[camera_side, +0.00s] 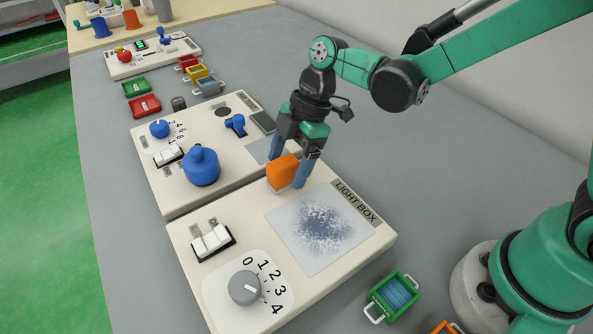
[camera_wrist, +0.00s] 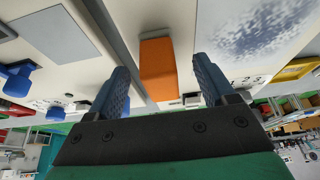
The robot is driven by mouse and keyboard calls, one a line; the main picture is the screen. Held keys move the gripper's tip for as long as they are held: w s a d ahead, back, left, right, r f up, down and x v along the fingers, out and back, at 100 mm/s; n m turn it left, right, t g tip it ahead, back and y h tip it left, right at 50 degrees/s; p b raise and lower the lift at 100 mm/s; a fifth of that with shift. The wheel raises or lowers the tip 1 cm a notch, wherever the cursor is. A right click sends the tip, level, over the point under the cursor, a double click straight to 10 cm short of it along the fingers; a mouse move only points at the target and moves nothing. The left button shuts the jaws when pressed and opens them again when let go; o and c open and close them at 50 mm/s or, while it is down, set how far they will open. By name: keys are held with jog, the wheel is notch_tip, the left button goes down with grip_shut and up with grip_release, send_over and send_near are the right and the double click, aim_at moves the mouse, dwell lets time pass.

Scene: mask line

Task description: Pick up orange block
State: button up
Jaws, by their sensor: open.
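The orange block (camera_side: 282,171) sits at the upper corner of the light box panel, near the gap to the panel behind it. My gripper (camera_side: 289,171) is lowered at the block, its blue fingers pointing down and apart. In the wrist view the orange block (camera_wrist: 158,69) lies between the two open blue fingers of my gripper (camera_wrist: 162,80), with visible space on both sides.
The light box panel (camera_side: 196,268) carries a grey dial (camera_side: 245,287) and white switches (camera_side: 212,240). The panel behind holds a blue rounded object (camera_side: 201,166) and a blue knob (camera_side: 159,129). A green crate (camera_side: 392,297) stands at the front right.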

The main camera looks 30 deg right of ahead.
aim_at(286, 160)
jog(key=shift+x, duration=0.85)
grip_shut()
jog(key=shift+r, duration=0.2)
notch_tip(286, 160, up, 20)
jog(key=shift+f, duration=0.15)
jog(key=shift+d, duration=0.1)
